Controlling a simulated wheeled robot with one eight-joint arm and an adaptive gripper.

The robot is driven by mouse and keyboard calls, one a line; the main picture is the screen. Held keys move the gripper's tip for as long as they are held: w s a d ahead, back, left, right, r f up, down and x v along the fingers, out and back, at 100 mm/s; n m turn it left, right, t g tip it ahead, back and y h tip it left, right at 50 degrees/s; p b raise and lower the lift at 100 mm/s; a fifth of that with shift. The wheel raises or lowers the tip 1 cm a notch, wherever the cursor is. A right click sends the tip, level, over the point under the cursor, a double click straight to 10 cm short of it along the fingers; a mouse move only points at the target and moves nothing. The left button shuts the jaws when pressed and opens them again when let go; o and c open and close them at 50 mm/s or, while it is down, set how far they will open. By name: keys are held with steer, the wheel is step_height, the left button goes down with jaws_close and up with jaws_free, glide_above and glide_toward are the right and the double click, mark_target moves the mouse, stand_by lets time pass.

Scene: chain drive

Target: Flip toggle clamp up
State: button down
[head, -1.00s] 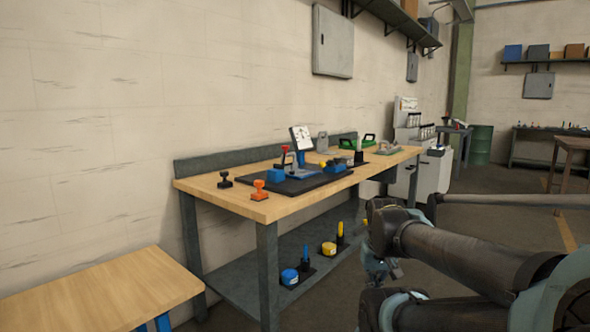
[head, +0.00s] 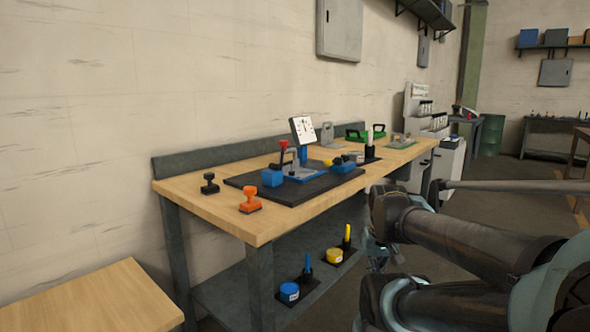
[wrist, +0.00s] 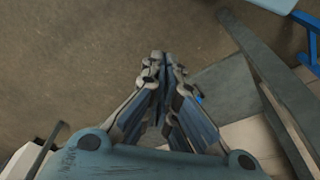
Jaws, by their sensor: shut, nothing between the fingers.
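The item that looks like the toggle clamp (head: 283,150) has a red-topped lever. It stands on a dark board on the wooden workbench in the head view. The lever looks roughly upright, but it is too small to tell its exact position. My gripper (wrist: 164,62) is shut and empty in the wrist view, with bare floor beyond its fingertips. In the head view my arm is at the lower right, in front of the bench and well apart from the clamp. The clamp does not show in the wrist view.
The workbench top (head: 225,210) also carries an orange stamp-like piece (head: 250,200), a black one (head: 210,184), a blue block (head: 271,177) and a white dial (head: 303,130). A lower shelf holds blue and yellow items. Another table (head: 90,295) stands at the front left.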

steer(key=shift+r, duration=0.1)
steer(key=w+a+r+m+y, duration=0.1)
steer(key=w+a+r+m, duration=0.3)
steer(key=w+r+m, duration=0.2)
steer(key=w+a+r+m+t+y, duration=0.1)
steer(key=w+a+r+m+y, duration=0.1)
steer(key=w+a+r+m, duration=0.2)
steer(key=w+a+r+m+t+y, duration=0.1)
steer(key=w+a+r+m, duration=0.3)
steer(key=w+r+m, duration=0.3)
steer(key=shift+w+a+r+m+y, duration=0.15)
steer(key=shift+w+r, duration=0.5)
steer(key=shift+w, duration=0.65)
steer(key=shift+w+a+r+m+y, duration=0.1)
steer(key=shift+w+r, duration=0.6)
steer(key=shift+w, duration=0.6)
steer(key=shift+w+a+r+m+y, duration=0.15)
steer(key=shift+w+r, duration=0.5)
steer(key=shift+w, duration=0.65)
steer(key=w+a+r+m, duration=0.3)
steer(key=w+m, duration=0.1)
steer(key=w, duration=0.1)
steer(key=w+a+r+m+y, duration=0.1)
steer(key=w+a+r+m, duration=0.2)
steer(key=w, duration=0.3)
steer(key=shift+w+m+t+y, duration=0.15)
steer(key=shift+m+t+y, duration=0.15)
steer(key=shift+m+t, duration=0.15)
steer(key=shift+a+f, duration=0.1)
steer(key=x, duration=1)
